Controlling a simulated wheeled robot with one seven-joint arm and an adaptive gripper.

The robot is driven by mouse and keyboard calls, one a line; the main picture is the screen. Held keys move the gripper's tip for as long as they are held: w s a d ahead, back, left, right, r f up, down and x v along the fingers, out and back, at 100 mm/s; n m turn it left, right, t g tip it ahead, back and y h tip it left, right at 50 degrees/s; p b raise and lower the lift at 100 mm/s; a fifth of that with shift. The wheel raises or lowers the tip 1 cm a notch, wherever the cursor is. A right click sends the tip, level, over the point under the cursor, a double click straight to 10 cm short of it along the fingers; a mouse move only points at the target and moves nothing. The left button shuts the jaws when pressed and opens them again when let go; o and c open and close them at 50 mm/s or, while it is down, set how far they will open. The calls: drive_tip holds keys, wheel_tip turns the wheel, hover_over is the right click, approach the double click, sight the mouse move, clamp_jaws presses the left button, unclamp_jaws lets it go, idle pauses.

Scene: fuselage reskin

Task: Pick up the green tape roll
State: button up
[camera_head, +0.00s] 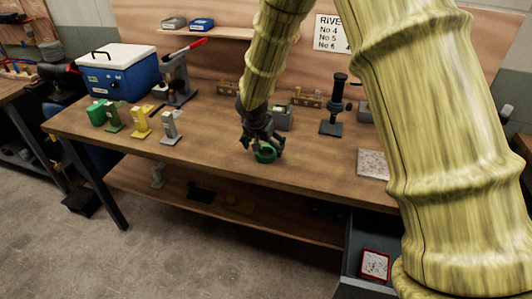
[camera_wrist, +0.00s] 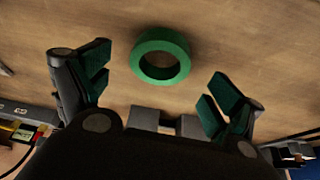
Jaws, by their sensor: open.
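The green tape roll (camera_head: 265,155) lies flat on the wooden workbench (camera_head: 330,168) near its front edge. In the wrist view the green tape roll (camera_wrist: 160,56) is a ring with its hole showing bare wood. My gripper (camera_head: 262,146) is directly above and around the roll in the head view and hides part of it. In the wrist view my gripper (camera_wrist: 158,82) is open, with one green-padded finger on each side of the roll. Clear gaps show between the pads and the roll, and nothing is held.
A grey box (camera_head: 283,118) stands just behind my gripper. A black microscope-like stand (camera_head: 335,110) is to its right, and a speckled plate (camera_head: 373,164) lies further right. Several small coloured stands, with a grey one (camera_head: 171,128), are at left. The bench around the roll is clear.

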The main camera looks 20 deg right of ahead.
drive_tip(key=shift+p+x, duration=0.3)
drive_tip(key=shift+x, duration=1.2)
drive_tip(key=shift+s, duration=0.1)
drive_tip(key=c, duration=1.1)
